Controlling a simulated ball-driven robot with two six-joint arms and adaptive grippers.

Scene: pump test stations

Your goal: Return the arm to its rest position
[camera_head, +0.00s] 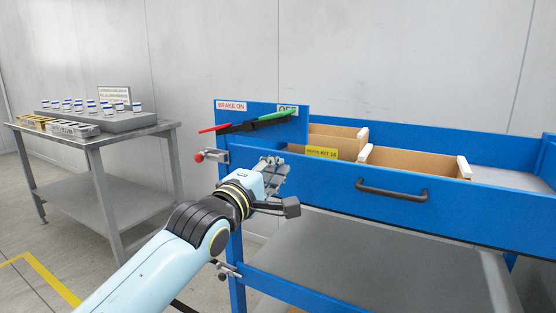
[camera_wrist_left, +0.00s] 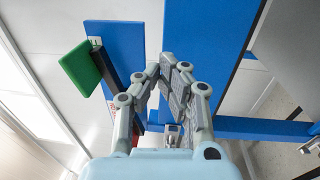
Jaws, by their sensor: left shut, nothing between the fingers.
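My left arm reaches in from the bottom left of the head view. Its gripper (camera_head: 274,168) is in front of the left end of a blue cart (camera_head: 450,212), below the brake lever. In the left wrist view the two fingers of this gripper (camera_wrist_left: 166,68) come together at the tips, with nothing held between them. The brake lever (camera_head: 246,124) has a red end at left and a green end at right, under the "BRAKE ON" and "OFF" labels. Its green end (camera_wrist_left: 80,68) shows left of the fingers in the wrist view, apart from them. My right gripper is not in view.
The cart has a dark handle (camera_head: 391,190), a red knob (camera_head: 199,157) and brown dividers (camera_head: 415,161) inside. A metal table (camera_head: 105,138) at left bears a tray of several white-and-blue vials. Open floor lies between table and cart.

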